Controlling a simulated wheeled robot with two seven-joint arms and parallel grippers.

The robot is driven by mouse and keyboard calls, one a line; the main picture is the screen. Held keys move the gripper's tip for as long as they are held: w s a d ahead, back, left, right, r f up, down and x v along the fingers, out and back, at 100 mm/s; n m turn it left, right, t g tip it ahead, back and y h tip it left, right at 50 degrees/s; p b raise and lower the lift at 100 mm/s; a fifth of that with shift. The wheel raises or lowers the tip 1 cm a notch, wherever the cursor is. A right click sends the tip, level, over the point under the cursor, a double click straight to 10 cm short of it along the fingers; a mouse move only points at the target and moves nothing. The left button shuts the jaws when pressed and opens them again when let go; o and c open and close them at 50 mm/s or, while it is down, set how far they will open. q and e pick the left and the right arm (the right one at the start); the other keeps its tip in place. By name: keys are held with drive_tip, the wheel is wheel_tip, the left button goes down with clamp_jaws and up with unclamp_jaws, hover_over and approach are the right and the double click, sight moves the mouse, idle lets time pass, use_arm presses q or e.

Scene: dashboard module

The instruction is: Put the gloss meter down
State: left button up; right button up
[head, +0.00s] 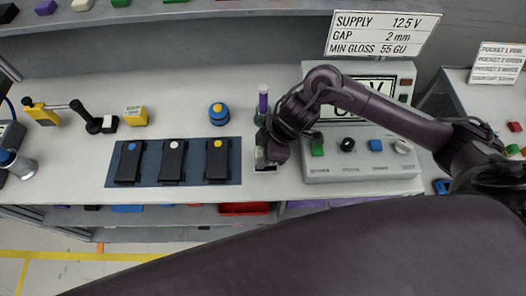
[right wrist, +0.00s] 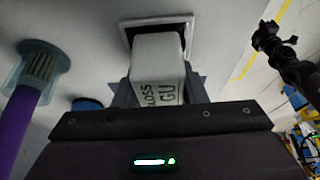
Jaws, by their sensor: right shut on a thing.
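My right gripper (head: 267,160) is over the bench, just right of the blue mat, pointing down. In the right wrist view, its fingers (right wrist: 158,90) are shut on the gloss meter (right wrist: 165,62), a pale grey block with dark lettering that partly reads "GU". The meter's far end is at a white square frame (right wrist: 193,28) with a dark opening. I cannot tell whether the end is inside the opening or just above it. In the head view the gripper mostly hides the meter. My left gripper does not show clearly in either view.
A purple-handled tool (head: 263,100) stands close behind my gripper; it also shows in the wrist view (right wrist: 22,125). The grey console (head: 360,155) is to the right. The blue mat (head: 193,173) with three black devices and a blue-topped puck (head: 218,114) are to the left.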

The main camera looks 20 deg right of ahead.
drive_tip(key=shift+f, duration=0.1)
drive_tip(key=o, duration=1.1)
drive_tip(key=shift+c, duration=0.2)
drive_tip(key=v, duration=1.2)
